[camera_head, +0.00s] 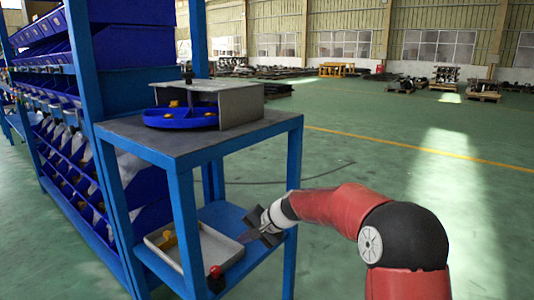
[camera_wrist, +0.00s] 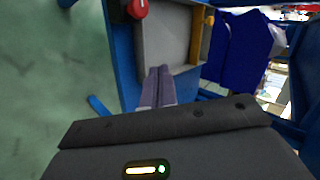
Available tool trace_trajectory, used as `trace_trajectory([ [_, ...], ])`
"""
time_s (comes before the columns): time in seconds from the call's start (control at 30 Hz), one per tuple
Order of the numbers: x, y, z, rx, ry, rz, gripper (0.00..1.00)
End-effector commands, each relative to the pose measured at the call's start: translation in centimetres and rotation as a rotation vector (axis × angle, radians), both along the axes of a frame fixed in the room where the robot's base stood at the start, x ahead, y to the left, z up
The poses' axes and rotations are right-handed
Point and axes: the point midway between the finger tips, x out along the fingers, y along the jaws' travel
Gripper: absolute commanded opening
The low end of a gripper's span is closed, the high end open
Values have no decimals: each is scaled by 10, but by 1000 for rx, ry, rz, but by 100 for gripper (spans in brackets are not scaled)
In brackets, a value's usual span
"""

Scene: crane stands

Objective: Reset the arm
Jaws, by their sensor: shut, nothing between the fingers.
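My red arm reaches in from the right in the head view. My gripper (camera_head: 271,238) is at the lower shelf of the blue stand, at the right end of a pale tray (camera_head: 222,248). In the wrist view my gripper (camera_wrist: 161,72) has its fingers together with nothing between them. Its tips appear over or near the tray (camera_wrist: 166,32); whether they touch it I cannot tell. A yellow part (camera_head: 167,240) lies at the tray's left end. A red knob on a dark base (camera_head: 215,272) is at the tray's front edge and also shows in the wrist view (camera_wrist: 138,8).
The stand's top (camera_head: 150,135) is above my gripper and bears a grey box (camera_head: 240,105) and a round blue tray (camera_head: 180,122) with yellow parts. Blue legs (camera_head: 294,165) frame the lower shelf. A rack of blue bins (camera_head: 75,165) stands left. Open green floor lies right.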

Motion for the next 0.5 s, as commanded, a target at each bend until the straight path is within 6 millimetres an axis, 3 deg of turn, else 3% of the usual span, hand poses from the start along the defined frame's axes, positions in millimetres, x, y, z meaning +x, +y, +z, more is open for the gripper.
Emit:
trace_trajectory([
  [0.27, -30, -16, 23, -96, -44, 36, 0],
  [0.5, -76, -43, 52, -230, -98, 79, 0],
])
